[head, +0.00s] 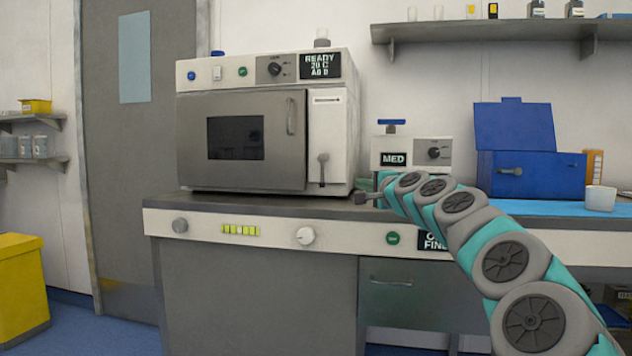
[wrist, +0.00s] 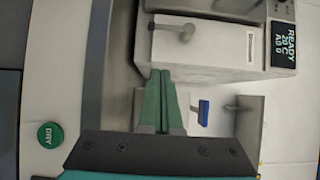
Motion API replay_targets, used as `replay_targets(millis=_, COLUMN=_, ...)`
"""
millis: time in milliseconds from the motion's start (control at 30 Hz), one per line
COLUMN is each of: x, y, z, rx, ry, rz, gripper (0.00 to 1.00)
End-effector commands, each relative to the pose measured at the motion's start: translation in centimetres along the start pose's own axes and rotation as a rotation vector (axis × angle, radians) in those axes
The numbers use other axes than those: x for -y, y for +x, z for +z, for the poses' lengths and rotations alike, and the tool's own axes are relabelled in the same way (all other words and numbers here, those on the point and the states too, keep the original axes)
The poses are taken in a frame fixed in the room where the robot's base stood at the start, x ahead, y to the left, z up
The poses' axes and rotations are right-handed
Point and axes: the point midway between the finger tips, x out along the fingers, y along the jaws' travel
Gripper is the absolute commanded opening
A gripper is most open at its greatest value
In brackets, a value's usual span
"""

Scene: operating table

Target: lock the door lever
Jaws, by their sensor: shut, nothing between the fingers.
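The door lever (head: 322,170) is a small grey lever with a round hub on the white right panel of the oven-like machine (head: 335,120). It hangs roughly straight down in the head view. The machine's grey door (head: 270,175) with a dark window looks closed. In the wrist view, turned sideways, the lever (wrist: 184,33) shows beyond the fingertips. My gripper (head: 362,198) is near the counter's front edge, right of and below the lever, apart from it. Its green fingers (wrist: 161,76) are together and empty.
A small MED unit (head: 410,153) with a blue-topped part stands just behind my arm. A blue open-lidded box (head: 535,172) and a white cup (head: 600,198) are farther right. The grey counter edge (head: 250,200) runs under the machine. Space in front of the door looks clear.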

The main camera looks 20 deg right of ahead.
Motion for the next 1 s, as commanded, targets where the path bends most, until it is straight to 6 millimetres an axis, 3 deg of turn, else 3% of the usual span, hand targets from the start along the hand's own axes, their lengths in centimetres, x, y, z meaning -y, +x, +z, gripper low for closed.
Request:
replay_targets(millis=367, x=0.0, y=0.6, z=0.1, rx=0.003, ry=-0.002, rz=0.002, gripper=0.00)
replay_targets(millis=1000, x=0.0, y=7.0, z=0.2, rx=0.002, ry=-0.005, rz=0.002, gripper=0.00)
